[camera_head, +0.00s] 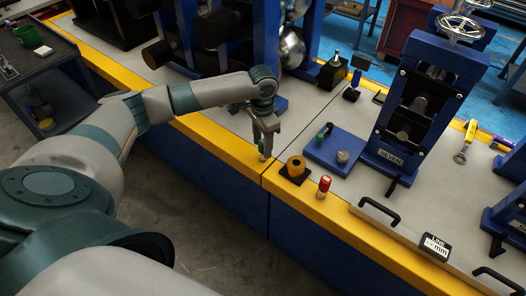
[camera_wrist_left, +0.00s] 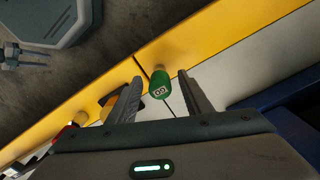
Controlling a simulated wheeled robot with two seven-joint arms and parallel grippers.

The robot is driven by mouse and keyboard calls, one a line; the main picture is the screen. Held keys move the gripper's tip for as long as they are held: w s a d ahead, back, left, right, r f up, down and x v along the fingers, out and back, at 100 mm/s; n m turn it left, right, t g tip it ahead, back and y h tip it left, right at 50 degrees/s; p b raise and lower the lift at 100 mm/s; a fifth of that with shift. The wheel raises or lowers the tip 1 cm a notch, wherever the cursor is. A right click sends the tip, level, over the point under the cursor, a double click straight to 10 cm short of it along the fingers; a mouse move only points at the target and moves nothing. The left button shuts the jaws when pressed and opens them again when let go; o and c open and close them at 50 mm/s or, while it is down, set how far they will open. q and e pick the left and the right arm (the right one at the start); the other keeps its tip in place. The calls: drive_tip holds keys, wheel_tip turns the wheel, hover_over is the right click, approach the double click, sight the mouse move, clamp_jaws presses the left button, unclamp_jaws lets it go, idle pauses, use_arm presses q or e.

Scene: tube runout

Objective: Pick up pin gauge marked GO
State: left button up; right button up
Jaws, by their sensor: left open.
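The pin gauge marked GO is green. In the left wrist view the gauge (camera_wrist_left: 160,88) lies between the two fingers of my left gripper (camera_wrist_left: 160,76), with its white label facing the camera. The fingers are apart, with a visible gap on each side of it. In the head view my left gripper (camera_head: 264,148) points down at the yellow front edge of the bench, and the green gauge (camera_head: 261,146) shows only as a small patch at the fingers.
A red-topped gauge (camera_head: 324,186) and an orange ring on a black base (camera_head: 296,168) stand to the right. Behind them is a blue plate (camera_head: 345,151) with small parts. A blue roller stand (camera_head: 410,159) rises further right, near black handles (camera_head: 380,211).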

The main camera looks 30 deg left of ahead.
use_arm(q)
drive_tip(key=shift+c, duration=0.7)
clamp_jaws()
use_arm(e)
drive_tip(key=shift+a+r, duration=0.1)
drive_tip(key=shift+a, duration=0.15)
use_arm(q)
drive_tip(key=shift+r, duration=0.1)
drive_tip(key=shift+r, duration=0.45)
drive_tip(key=r, duration=0.3)
drive_tip(key=shift+w+d+r+b, duration=0.1)
drive_tip(key=shift+d+r+b, duration=0.1)
drive_tip(key=shift+b, duration=0.2)
drive_tip(key=d+r+b, duration=0.1)
drive_tip(key=d+r, duration=0.5)
drive_tip(key=d, duration=0.5)
drive_tip(key=shift+w+d+r, duration=0.15)
drive_tip(key=shift+r, duration=0.15)
use_arm(e)
drive_tip(key=w, duration=0.2)
drive_tip(key=shift+w+d+r, duration=0.1)
drive_tip(key=shift+w+r, duration=0.1)
drive_tip(key=shift+w, duration=0.1)
